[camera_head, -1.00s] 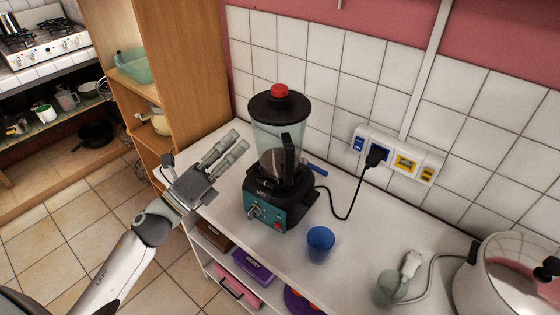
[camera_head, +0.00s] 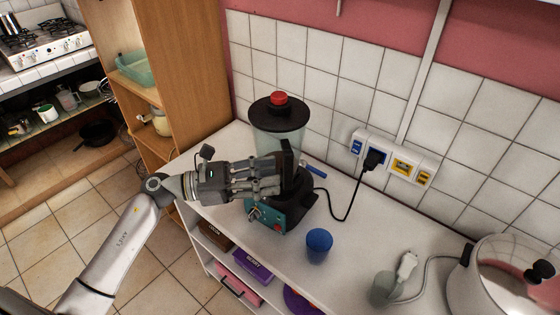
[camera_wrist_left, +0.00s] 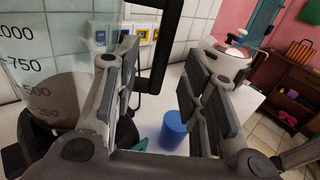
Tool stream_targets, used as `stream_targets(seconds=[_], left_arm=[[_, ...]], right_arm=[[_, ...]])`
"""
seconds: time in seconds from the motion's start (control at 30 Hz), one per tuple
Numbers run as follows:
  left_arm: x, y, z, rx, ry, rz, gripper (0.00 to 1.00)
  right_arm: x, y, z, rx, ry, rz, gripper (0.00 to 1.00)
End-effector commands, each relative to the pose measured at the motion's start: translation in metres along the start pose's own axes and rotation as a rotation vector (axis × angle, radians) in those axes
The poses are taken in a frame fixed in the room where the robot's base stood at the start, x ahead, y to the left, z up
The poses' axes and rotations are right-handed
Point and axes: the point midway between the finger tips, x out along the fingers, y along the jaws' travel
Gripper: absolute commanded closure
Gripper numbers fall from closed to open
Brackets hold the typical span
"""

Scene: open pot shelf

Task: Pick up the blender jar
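The blender jar (camera_head: 268,143) is clear, with a black lid, red cap and black handle (camera_head: 288,160). It stands upright on its teal and black base (camera_head: 270,215). In the left wrist view the jar (camera_wrist_left: 60,50) fills the left side, with printed volume marks and something brownish low inside. My left gripper (camera_head: 272,178) is in front of the jar's lower part, fingers pointing right toward the handle, and hides part of the jar. In the left wrist view its fingers (camera_wrist_left: 160,95) are apart with nothing held; the handle (camera_wrist_left: 160,45) shows beyond the gap, near the left finger. My right gripper is not in view.
A blue cup (camera_head: 319,245) stands on the white counter right of the base. A black cord runs to the wall sockets (camera_head: 392,157). A wooden shelf (camera_head: 185,70) stands at the left.

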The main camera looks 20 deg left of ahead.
Motion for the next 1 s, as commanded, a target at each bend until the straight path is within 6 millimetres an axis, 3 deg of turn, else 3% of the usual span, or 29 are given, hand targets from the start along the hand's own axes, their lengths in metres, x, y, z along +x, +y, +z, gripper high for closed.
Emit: stream_targets(seconds=[0.2, 0.4, 0.7, 1.0], left_arm=[[0.023, -0.001, 0.006, -0.004, -0.005, 0.001, 0.61], [0.046, -0.001, 0.003, -0.002, -0.003, 0.001, 0.61], [0.051, -0.001, 0.0, -0.001, -0.001, 0.001, 0.61], [0.05, -0.001, 0.0, -0.002, -0.001, 0.001, 0.99]], right_arm=[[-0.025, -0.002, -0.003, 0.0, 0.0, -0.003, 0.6], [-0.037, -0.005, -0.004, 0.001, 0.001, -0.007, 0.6], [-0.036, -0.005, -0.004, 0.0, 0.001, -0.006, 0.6], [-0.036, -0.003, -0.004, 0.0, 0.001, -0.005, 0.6]])
